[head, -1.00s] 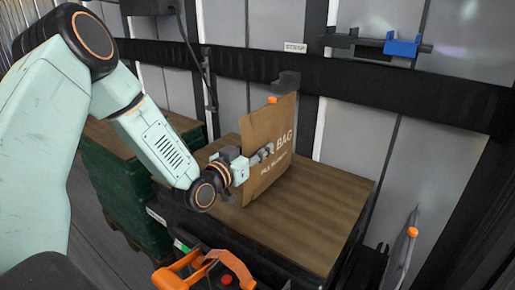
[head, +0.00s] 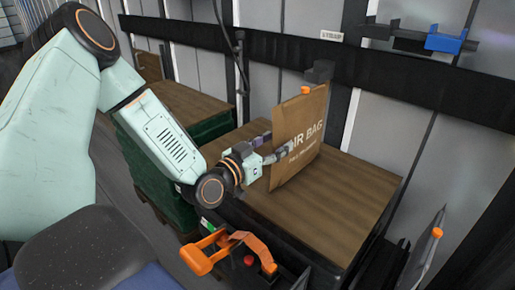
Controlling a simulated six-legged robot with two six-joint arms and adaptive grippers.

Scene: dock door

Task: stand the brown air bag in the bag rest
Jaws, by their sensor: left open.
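The brown air bag (head: 302,140) stands upright on the wooden top of the box by the wall, with its printed face showing and an orange cap at its top. My left gripper (head: 274,146) is open at the bag's left edge. One finger is in front of the printed face, and the other shows beyond the left edge. I cannot tell whether either finger touches the bag. A dark bracket (head: 320,71) shows behind the bag's top; I cannot tell whether it belongs to the bag rest. The bag hides what is behind it. My right gripper is not in view.
The wooden top (head: 345,205) is clear to the right of the bag. An orange handle (head: 235,246) stands at the box's front. A green crate stack (head: 150,160) is at left. A blue clip (head: 450,44) hangs on a wall rail.

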